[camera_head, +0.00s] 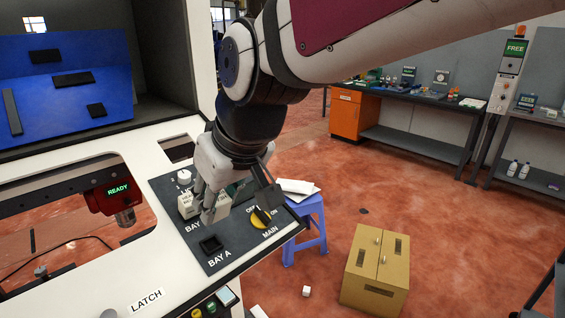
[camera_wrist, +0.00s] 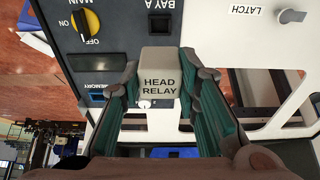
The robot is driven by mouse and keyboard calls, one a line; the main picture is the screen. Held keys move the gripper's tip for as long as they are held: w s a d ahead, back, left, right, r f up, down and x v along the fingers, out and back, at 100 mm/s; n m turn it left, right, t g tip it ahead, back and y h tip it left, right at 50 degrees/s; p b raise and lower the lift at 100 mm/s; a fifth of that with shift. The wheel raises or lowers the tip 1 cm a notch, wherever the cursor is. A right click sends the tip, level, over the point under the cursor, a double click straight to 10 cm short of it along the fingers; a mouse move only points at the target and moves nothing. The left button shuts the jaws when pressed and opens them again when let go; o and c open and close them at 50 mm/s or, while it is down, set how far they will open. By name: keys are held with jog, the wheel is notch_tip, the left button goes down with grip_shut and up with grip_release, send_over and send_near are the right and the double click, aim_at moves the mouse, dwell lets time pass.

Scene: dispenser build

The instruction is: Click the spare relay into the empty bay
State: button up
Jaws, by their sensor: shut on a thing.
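The relay, a beige block marked HEAD RELAY (camera_wrist: 160,88), is gripped between my gripper's (camera_wrist: 168,75) two fingers in the wrist view. In the head view, my gripper (camera_head: 208,205) reaches down to the dark control panel, and the relay (camera_head: 222,209) shows partly behind a finger. It is over the bay behind Bay A, whose label is partly covered. I cannot tell whether it is seated there or held just above. Bay A (camera_head: 211,244) is a dark, empty square socket in front of the gripper; it also shows in the wrist view (camera_wrist: 160,21).
A yellow MAIN switch (camera_head: 261,217) with a black handle is right of the bays. A white knob (camera_head: 184,177) stands behind the relay. A red READY unit (camera_head: 116,194) is in the opening at left. A blue stool (camera_head: 309,228) and cardboard box (camera_head: 377,270) stand on the floor.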

aim_at(223, 213)
jog(key=shift+s+d+f+b+x, duration=0.15)
jog(key=shift+b+x, duration=0.5)
jog(key=shift+x, duration=0.85)
jog(key=shift+s+d+f+b+x, duration=0.15)
jog(key=shift+b+x, duration=0.55)
jog(key=shift+x, duration=0.75)
jog(key=shift+d+f+b+x, duration=0.15)
jog(key=shift+b+x, duration=0.5)
jog(key=shift+x, duration=0.85)
jog(key=shift+f, duration=0.3)
jog(key=o, duration=1.7)
jog(key=shift+c, duration=0.2)
jog(key=shift+s+r, duration=0.1)
jog(key=shift+r, duration=0.05)
jog(key=shift+p+v, duration=1.4)
jog(key=shift+v, duration=1.45)
jog(key=shift+d, duration=0.1)
jog(key=shift+d, duration=0.1)
